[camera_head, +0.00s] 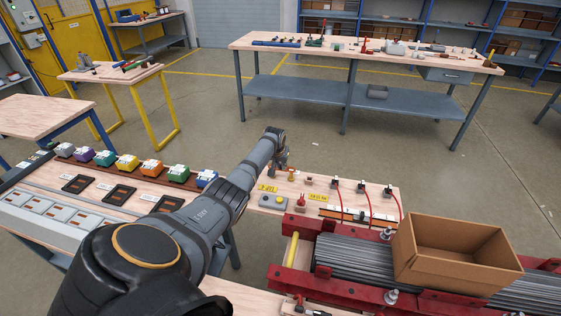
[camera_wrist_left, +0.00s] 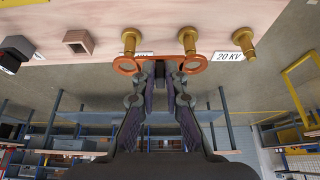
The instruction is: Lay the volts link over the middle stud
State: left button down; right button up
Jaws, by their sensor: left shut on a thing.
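My left gripper (camera_head: 281,163) is over the far edge of the wooden bench, past the yellow labels. In the left wrist view my gripper (camera_wrist_left: 165,72) is shut on the volts link (camera_wrist_left: 196,65), a copper-orange bar with a ring at each end. Three brass studs show there: the middle stud (camera_wrist_left: 188,42), one to its left (camera_wrist_left: 130,44) and one to its right (camera_wrist_left: 243,46). The link's rings appear close to the ends of the left and middle studs; I cannot tell whether either ring is around a stud. In the head view a brass stud (camera_head: 292,175) stands beside the gripper.
A "20 KV" label (camera_wrist_left: 228,57) lies by the right stud. A small square wooden socket (camera_wrist_left: 77,42) is nearby. Several coloured blocks line the left.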

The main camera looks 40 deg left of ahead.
pick_arm(q)
jog(key=shift+f+b, duration=1.7)
jog(key=shift+f, duration=0.55)
jog(key=c, duration=1.3)
grip_release()
jog(key=shift+s+r, duration=0.2)
jog(key=shift+r, duration=0.35)
jog(key=v, duration=1.1)
jog(key=shift+d, duration=0.15)
